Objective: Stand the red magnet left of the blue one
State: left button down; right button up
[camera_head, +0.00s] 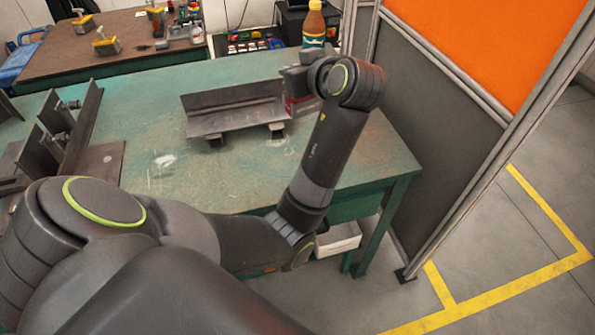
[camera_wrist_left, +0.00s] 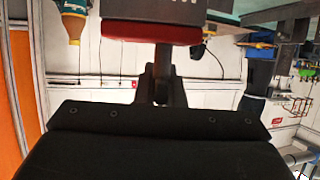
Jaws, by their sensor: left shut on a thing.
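The red magnet (camera_wrist_left: 150,34) shows at the top of the left wrist view as a red block with a grey face. My left gripper (camera_wrist_left: 162,80) is shut on it. In the head view the red magnet (camera_head: 301,105) is a dark red and grey block at the right end of a steel angle piece, partly hidden by my arm. Whether it touches the table or the angle piece, I cannot tell. My left gripper is mostly hidden behind my wrist there. I cannot make out a blue magnet in either view. My right gripper is not in view.
The steel angle piece (camera_head: 235,112) stands on the green table (camera_head: 225,180). A steel fixture (camera_head: 62,135) is at the table's left. A bottle (camera_head: 314,28) stands behind my wrist. A grey and orange partition (camera_head: 425,110) borders the right side. The table's front middle is clear.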

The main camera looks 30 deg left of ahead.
pick_arm(q)
jog(key=shift+s+a+f+n+g+y, duration=0.1)
jog(key=shift+s+a+n+g+y, duration=0.25)
jog(key=shift+n+g, duration=0.4)
jog(key=shift+a+f+b, duration=0.1)
jog(key=shift+f+b, duration=0.2)
jog(key=shift+s+f, duration=0.1)
jog(key=shift+f, duration=8.45)
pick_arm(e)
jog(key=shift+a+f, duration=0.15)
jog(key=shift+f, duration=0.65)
pick_arm(q)
jog(key=shift+f+b, duration=0.1)
jog(key=shift+b, duration=0.25)
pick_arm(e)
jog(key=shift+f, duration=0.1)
pick_arm(q)
jog(key=c, duration=1.8)
grip_release()
jog(key=shift+f, duration=0.1)
jog(key=shift+o, duration=1.4)
